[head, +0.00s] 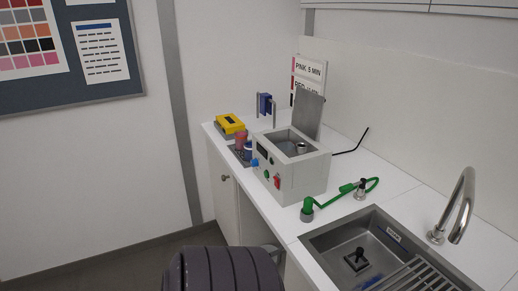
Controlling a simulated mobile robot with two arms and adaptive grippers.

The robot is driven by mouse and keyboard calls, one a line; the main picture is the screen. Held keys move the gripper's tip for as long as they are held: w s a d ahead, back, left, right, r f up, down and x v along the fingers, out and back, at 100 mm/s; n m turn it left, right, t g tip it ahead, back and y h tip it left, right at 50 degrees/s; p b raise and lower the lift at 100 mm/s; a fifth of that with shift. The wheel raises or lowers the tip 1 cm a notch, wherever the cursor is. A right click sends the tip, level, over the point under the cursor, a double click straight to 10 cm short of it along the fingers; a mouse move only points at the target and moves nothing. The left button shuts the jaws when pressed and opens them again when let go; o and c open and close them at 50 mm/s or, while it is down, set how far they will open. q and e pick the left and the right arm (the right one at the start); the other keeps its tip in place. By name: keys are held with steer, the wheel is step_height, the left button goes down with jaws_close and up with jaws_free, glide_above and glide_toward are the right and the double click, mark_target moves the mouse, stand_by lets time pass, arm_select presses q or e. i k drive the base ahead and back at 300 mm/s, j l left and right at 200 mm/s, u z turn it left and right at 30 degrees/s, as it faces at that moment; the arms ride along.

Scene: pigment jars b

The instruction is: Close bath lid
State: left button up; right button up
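The bath (290,175) is a pale box with an open, dark basin in its top, standing on the white counter. Its lid (309,115) is a grey plate standing nearly upright at the basin's back right edge, so the bath is open. A small metallic round item (301,148) shows at the basin's right side; I cannot tell what it is.
A yellow box (231,123), small jars (241,138) and a blue item on a stand (265,104) are left of and behind the bath. A green hose (335,195), the sink (345,240) and its curved tap (462,205) are at the right. A black cable runs behind.

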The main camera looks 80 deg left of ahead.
mark_target(309, 106)
steer(key=u, duration=2.15)
steer(key=i, duration=0.1)
steer(key=j+u, duration=0.05)
